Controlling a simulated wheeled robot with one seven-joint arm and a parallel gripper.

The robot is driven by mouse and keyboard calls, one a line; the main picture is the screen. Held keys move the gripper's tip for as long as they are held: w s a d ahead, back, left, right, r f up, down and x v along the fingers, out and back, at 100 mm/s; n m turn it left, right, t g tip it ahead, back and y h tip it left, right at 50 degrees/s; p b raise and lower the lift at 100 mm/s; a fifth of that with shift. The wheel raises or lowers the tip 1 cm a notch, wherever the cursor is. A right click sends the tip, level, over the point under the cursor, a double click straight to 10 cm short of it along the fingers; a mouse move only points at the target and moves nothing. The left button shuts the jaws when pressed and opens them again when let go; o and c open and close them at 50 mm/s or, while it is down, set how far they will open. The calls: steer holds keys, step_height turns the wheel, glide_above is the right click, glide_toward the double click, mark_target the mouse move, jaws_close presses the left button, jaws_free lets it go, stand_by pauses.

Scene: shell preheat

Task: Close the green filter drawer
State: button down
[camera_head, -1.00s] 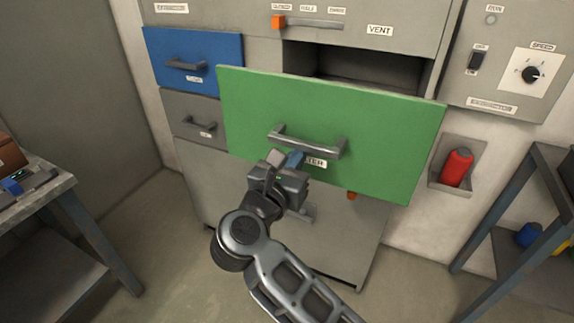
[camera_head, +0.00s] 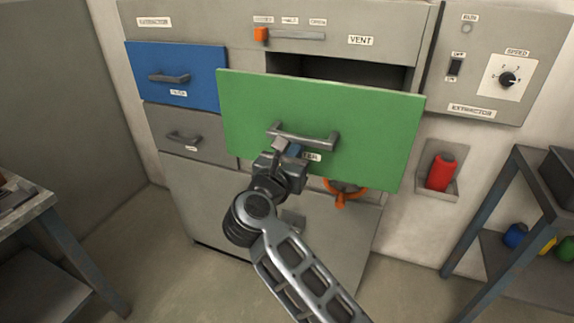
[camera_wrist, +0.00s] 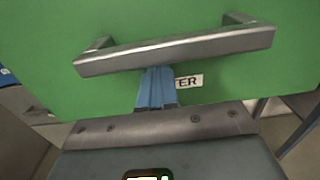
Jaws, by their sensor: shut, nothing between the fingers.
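The green filter drawer (camera_head: 365,128) stands pulled out from the grey cabinet, with a dark opening (camera_head: 340,69) showing behind its upper edge. Its grey bar handle (camera_head: 303,138) is on the front face; the handle also shows large in the wrist view (camera_wrist: 175,50). My gripper (camera_head: 291,150) is at the drawer front, just below the handle, with its blue fingertips together and empty. In the wrist view the closed fingers (camera_wrist: 156,88) point at the green face beside a label ending in "ER". I cannot tell whether they touch it.
A blue drawer (camera_head: 175,75) and a grey drawer (camera_head: 184,135) sit shut at the left. An orange valve wheel (camera_head: 344,192) is below the green drawer. A red canister (camera_head: 441,171) hangs at the right, near a shelf rack (camera_head: 490,210). A bench (camera_head: 35,205) stands at the left.

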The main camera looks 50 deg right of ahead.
steer(key=b+x, duration=0.1)
steer(key=x, duration=2)
steer(key=shift+d+f+b, duration=0.1)
steer(key=shift+f+b, duration=0.05)
steer(key=shift+b, duration=0.25)
steer(key=shift+d, duration=0.1)
steer(key=shift+d+r, duration=0.1)
steer(key=shift+r, duration=0.15)
